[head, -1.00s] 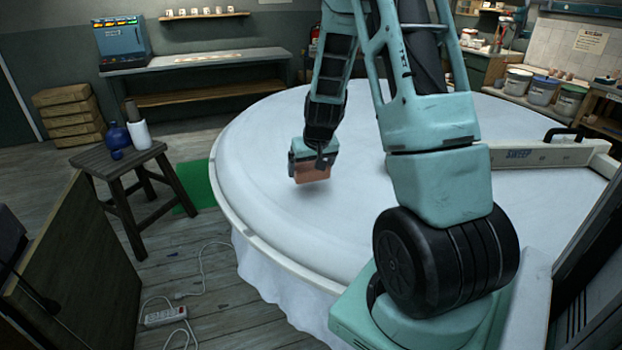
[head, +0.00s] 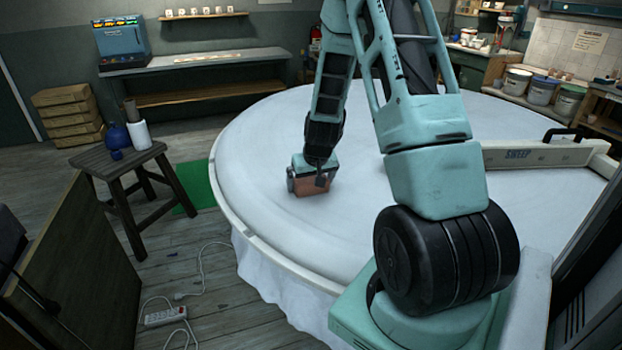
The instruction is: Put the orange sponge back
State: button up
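The orange sponge (head: 311,188) is a small orange-brown block low over the left part of the big round white table (head: 255,185). My gripper (head: 310,178) points down from above, with its fingers on both sides of the sponge, shut on it. The upper part of the sponge is hidden by the gripper. I cannot tell whether the sponge's underside touches the white surface.
A white beam marked SWEEP (head: 535,154) lies across the right of the table. A wooden stool (head: 110,165) with a blue vase (head: 117,136) stands at left. A power strip (head: 165,316) lies on the floor. The white surface around the sponge is clear.

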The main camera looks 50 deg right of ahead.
jog(key=v, duration=1.2)
jog(key=a+r+n+y, duration=0.25)
jog(key=a+n, duration=0.25)
jog(key=a, duration=1.8)
jog(key=s+a+r+n+g, duration=0.1)
jog(key=s+a+n+g, duration=0.2)
jog(key=s+a+n, duration=0.6)
jog(key=s+a, duration=0.9)
jog(key=shift+s+a+r+g, duration=0.2)
jog(key=shift+s+a+g, duration=0.15)
jog(key=shift+s+g, duration=0.05)
jog(key=shift+y, duration=0.25)
